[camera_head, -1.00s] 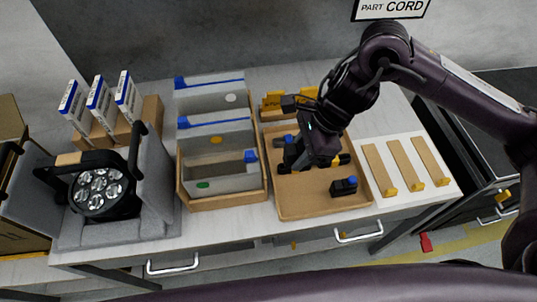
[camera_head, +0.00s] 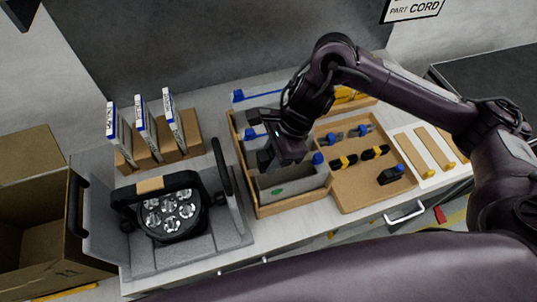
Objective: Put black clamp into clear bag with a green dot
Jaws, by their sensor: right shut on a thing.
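The clear bag with a green dot (camera_head: 292,184) stands at the front of the wooden bin, with a blue clip at its top right. My right gripper (camera_head: 270,157) is over the left part of the bin, just above and behind the front bag. It is shut on a dark thing, likely the black clamp, mostly hidden by the fingers and hard to tell from them. Whether it touches the bag cannot be told. My left gripper is not in view.
A tray (camera_head: 357,198) right of the bin holds several blue and yellow clamps and a black part with a blue knob. Wooden strips (camera_head: 428,153) lie farther right. A par can (camera_head: 170,214) sits in grey foam at left, before boxed items (camera_head: 145,130).

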